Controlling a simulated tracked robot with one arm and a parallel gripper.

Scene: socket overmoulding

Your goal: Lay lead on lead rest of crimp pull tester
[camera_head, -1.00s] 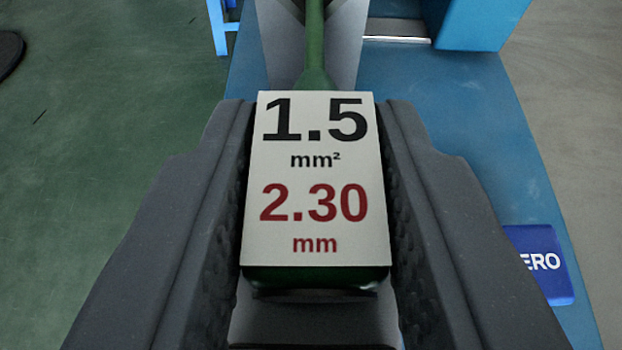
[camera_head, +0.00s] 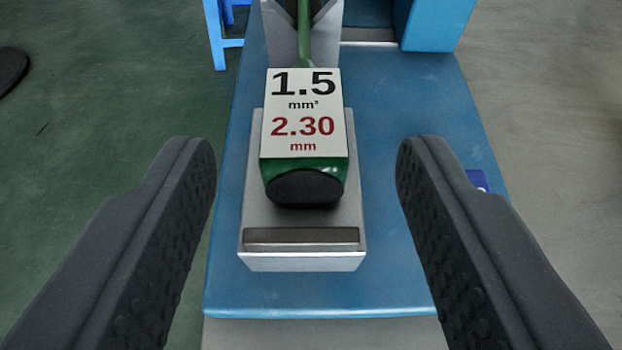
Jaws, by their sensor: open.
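The lead has a green cable (camera_head: 304,35) and a green end block with a white label (camera_head: 303,118) reading 1.5 mm² and 2.30 mm. Its dark end face points toward me. The block lies on the grey metal lead rest (camera_head: 257,222) of the blue crimp pull tester (camera_head: 408,270). The cable runs away from me into a grey V-shaped holder (camera_head: 274,30). My gripper (camera_head: 306,165) is open, with one finger on each side of the lead and clear gaps to it. The cable's far end is out of view.
A raised blue housing (camera_head: 436,22) of the tester stands at the back right. A dark blue button or plate (camera_head: 478,180) is partly hidden behind my right finger. A blue frame leg (camera_head: 215,40) stands at the back left. The green floor on the left is mostly clear.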

